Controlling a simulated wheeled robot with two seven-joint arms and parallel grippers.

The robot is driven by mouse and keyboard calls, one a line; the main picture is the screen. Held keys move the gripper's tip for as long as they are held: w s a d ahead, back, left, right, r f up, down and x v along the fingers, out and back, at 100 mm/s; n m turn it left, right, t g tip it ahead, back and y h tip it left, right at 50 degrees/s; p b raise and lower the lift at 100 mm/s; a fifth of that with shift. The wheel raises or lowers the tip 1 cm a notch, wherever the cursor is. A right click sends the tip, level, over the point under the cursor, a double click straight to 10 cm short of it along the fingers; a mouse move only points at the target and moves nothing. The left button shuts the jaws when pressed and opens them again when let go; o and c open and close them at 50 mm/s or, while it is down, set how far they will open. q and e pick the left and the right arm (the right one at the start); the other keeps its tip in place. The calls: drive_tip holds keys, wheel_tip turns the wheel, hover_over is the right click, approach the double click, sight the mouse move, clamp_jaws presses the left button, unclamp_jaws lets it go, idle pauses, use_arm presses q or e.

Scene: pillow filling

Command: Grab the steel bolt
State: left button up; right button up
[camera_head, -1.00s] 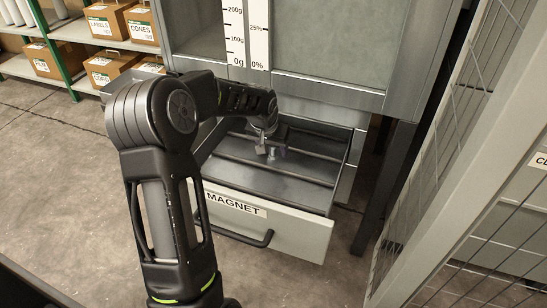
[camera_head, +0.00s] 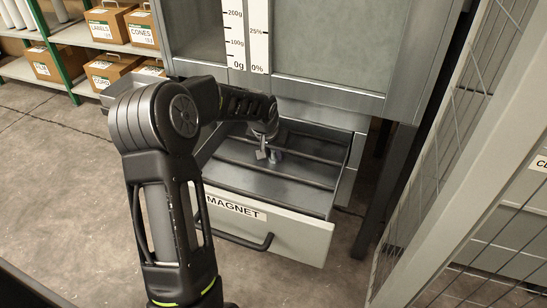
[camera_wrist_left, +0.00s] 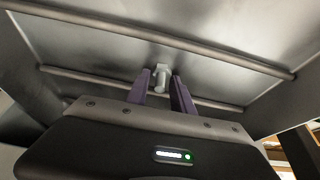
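The steel bolt (camera_wrist_left: 162,73) is a small light-grey piece with a wider head, at a dark bar of the drawer in the left wrist view. My left gripper (camera_wrist_left: 162,84) has its two purple fingers apart, one on each side of the bolt, with gaps visible beside it. I cannot tell how deep the bolt sits between the fingers. In the head view my left gripper (camera_head: 268,155) reaches down into the open magnet drawer (camera_head: 285,238), near its bars. The bolt is too small to make out clearly there. My right gripper is not in view.
The drawer has raised walls and several dark bars (camera_head: 275,178) across it. The grey cabinet (camera_head: 330,45) stands above and behind it. A wire-mesh fence (camera_head: 480,190) is on the right. Shelves with boxes (camera_head: 105,70) stand at the back left. The floor at left is clear.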

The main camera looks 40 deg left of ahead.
sight(274, 151)
use_arm(q)
clamp_jaws()
idle(0.3)
wheel_tip(274, 151, up, 9)
drive_tip(key=p, duration=0.3)
drive_tip(key=shift+r, duration=0.5)
